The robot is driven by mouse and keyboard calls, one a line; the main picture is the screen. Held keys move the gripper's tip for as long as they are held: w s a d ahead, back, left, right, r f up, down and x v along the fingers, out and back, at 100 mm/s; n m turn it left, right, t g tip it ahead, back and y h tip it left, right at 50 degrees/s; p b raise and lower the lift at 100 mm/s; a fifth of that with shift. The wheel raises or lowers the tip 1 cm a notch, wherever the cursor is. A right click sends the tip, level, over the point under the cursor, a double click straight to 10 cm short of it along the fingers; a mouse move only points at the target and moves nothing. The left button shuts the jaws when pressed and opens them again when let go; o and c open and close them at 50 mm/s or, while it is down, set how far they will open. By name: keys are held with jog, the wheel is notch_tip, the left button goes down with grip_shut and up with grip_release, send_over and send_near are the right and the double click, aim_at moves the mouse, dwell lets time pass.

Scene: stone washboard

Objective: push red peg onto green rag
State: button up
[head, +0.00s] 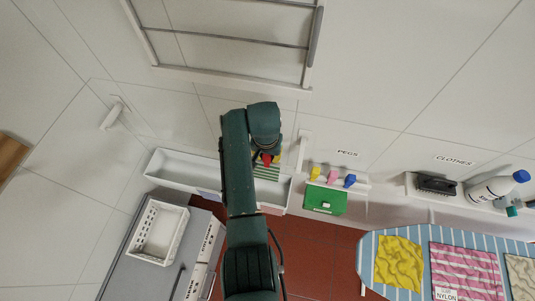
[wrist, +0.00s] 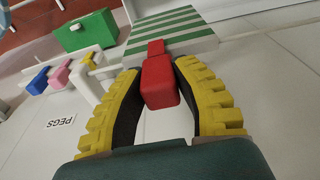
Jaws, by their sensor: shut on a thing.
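The red peg (wrist: 160,82) is between the yellow fingers of my gripper (wrist: 157,70) in the wrist view. My gripper is shut on it. The peg's narrower far end overlaps the near edge of the green-and-white striped rag (wrist: 178,28) in this view; I cannot tell how firmly it sits there. In the head view the rag (head: 266,173) is at the right part of the white trough, just below my gripper (head: 266,160). Only a little of the red peg (head: 267,158) shows there, as my arm hides much of this area.
Yellow (head: 315,173), pink (head: 332,176) and blue (head: 349,180) pegs stand on a small shelf right of the rag, above a green box (head: 325,200). The white trough (head: 175,170) extends left. A striped board (head: 370,262) with cloths is at lower right.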

jog(key=shift+f+b, duration=0.5)
jog(key=shift+f, duration=0.4)
jog(key=o, duration=0.8)
jog(key=shift+r, duration=0.1)
notch_tip(320, 180, up, 12)
jog(key=s, duration=0.1)
jog(key=shift+s+a, duration=0.2)
